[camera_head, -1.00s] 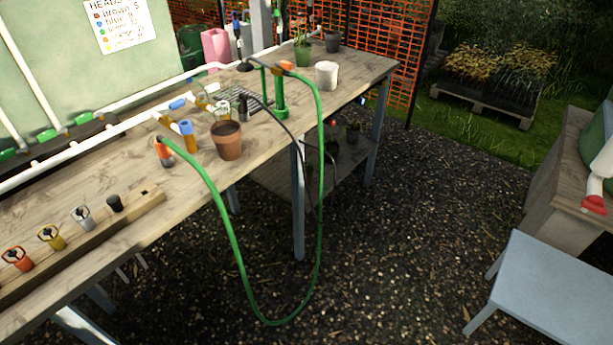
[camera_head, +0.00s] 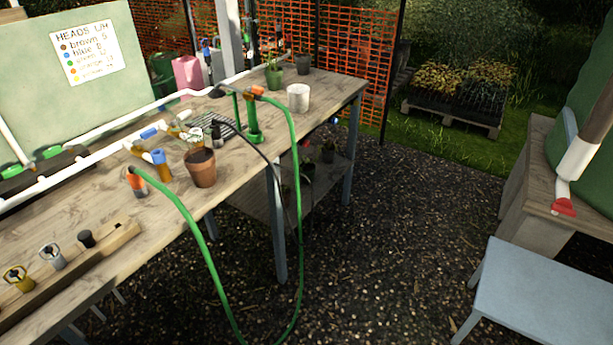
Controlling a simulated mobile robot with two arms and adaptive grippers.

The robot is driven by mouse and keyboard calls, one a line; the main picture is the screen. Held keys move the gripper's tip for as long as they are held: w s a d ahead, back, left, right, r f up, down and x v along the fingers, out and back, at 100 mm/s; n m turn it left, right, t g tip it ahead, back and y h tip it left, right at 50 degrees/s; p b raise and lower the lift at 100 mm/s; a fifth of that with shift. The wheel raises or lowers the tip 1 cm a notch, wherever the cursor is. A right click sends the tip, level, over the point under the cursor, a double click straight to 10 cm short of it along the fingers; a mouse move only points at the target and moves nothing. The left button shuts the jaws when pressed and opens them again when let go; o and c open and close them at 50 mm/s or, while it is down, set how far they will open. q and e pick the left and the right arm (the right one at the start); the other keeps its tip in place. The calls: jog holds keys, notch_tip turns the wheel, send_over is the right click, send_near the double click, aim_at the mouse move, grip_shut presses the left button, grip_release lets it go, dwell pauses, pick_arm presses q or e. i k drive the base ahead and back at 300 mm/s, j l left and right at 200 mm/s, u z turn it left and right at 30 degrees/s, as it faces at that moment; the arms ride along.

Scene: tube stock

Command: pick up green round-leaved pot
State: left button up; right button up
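A green pot (camera_head: 274,78) with a green plant stands upright at the far end of the long wooden bench. The plant is small in the view and its leaf shape cannot be told surely. A dark grey pot (camera_head: 302,64) stands just right of it, and a white pot (camera_head: 298,98) stands nearer. Small dark pots with plants (camera_head: 327,151) sit on the shelf under the bench, in shade, and their colours are unclear. Neither of my grippers is in view.
The wooden bench (camera_head: 112,235) runs along the left, with a terracotta pot (camera_head: 201,168) on it. A green hose (camera_head: 298,215) loops off its front edge towards the ground. A blue-grey table (camera_head: 545,295) stands at the right. Open gravel (camera_head: 385,225) lies between.

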aim_at(308, 167)
jog(key=i+l+u, duration=0.35)
jog(key=i+l, duration=0.15)
jog(key=l, duration=0.15)
jog(key=i+l+u, duration=0.15)
jog(key=l, duration=0.25)
jog(key=i+l+u, duration=0.15)
jog(key=i+l, duration=0.15)
jog(key=l, duration=0.1)
